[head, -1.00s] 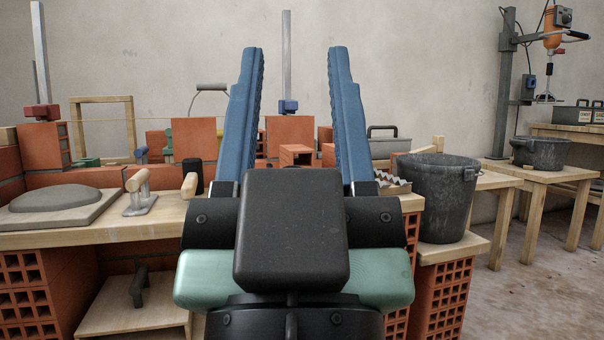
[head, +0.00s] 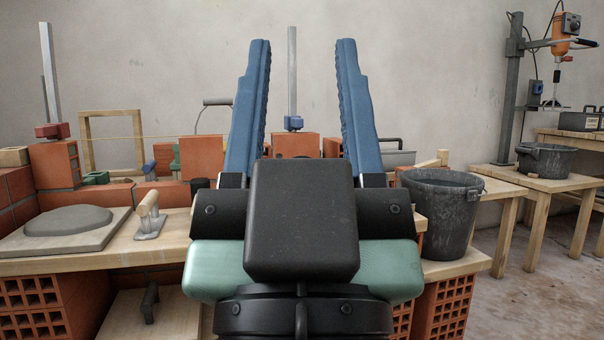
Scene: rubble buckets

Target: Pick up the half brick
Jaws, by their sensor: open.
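My gripper (head: 303,42) is open and empty, its two blue fingers pointing forward and up over the workbench. Several orange-red brick pieces stand on the bench, and I cannot tell for sure which is the half brick. One brick piece (head: 296,143) shows between the fingers, further back, its lower part hidden by my gripper's black body. Another squarish brick piece (head: 201,157) stands left of the left finger, and a third (head: 332,147) is partly covered by the right finger. No finger is seen touching a brick.
A mortar board (head: 60,240) with a grey mound and a wooden-handled float (head: 150,222) lie on the bench at left. A dark bucket (head: 441,210) stands at right. Thin upright posts with clamps rise behind. Open floor lies at far right.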

